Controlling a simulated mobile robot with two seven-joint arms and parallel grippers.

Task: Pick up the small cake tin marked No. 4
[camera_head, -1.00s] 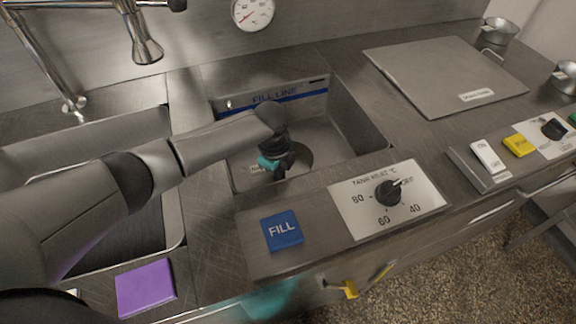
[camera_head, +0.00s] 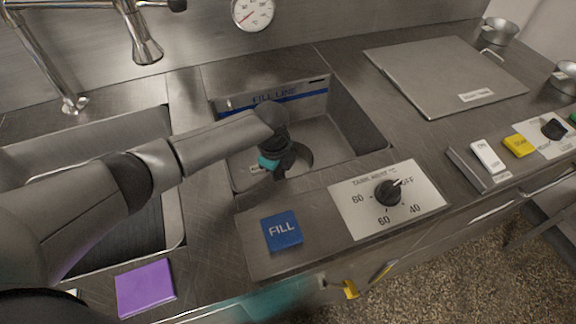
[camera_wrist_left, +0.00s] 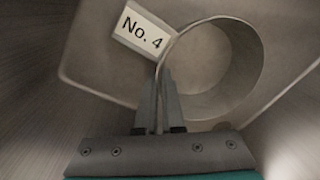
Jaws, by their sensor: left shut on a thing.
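The small cake tin (camera_wrist_left: 222,60) is a round metal tin seen from above in the left wrist view, down in the tank basin. A white label marked "No. 4" (camera_wrist_left: 142,31) shows against its upper left side. In the head view the tin (camera_head: 302,158) is partly hidden behind my gripper. My left gripper (camera_wrist_left: 161,76) has its two fingers close together at the tin's near left wall, shut on it. In the head view my left gripper (camera_head: 283,168) points down into the basin. My right gripper is in neither view.
The tank basin (camera_head: 345,125) has upright walls around the gripper. In front are a blue FILL button (camera_head: 282,231) and a temperature dial (camera_head: 388,193). An empty sink (camera_head: 85,140) lies left. A flat metal lid (camera_head: 440,75) and a small metal pan (camera_head: 499,32) are at right.

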